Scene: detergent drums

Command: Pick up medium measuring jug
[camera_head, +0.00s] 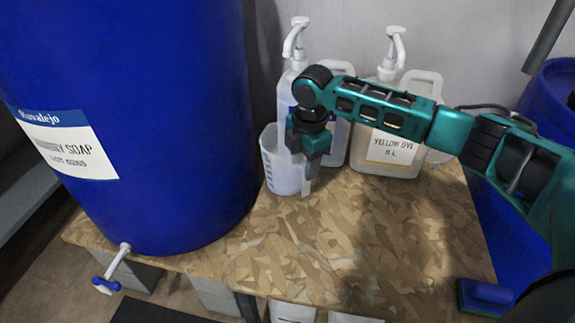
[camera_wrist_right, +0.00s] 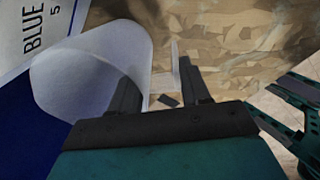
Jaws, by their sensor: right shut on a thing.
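The measuring jug (camera_head: 275,165), translucent white with blue scale marks, stands at the back of the wooden board, right of the big blue drum. I cannot compare its size, as I make out no other jug. My right gripper (camera_head: 309,172) points down at the jug's right side and is shut on its handle side. In the right wrist view the jug (camera_wrist_right: 95,70) lies left, and the fingers (camera_wrist_right: 162,88) straddle a thin pale strip, apparently the handle. The left finger shows dimly by the jug wall. My left gripper does not show in the head view.
A blue drum (camera_head: 140,110) with a tap (camera_head: 110,270) fills the left. Pump bottles, one labelled yellow dye (camera_head: 388,160), stand close behind my right arm. A blue block (camera_head: 485,296) sits front right. The front of the board (camera_head: 340,250) is clear.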

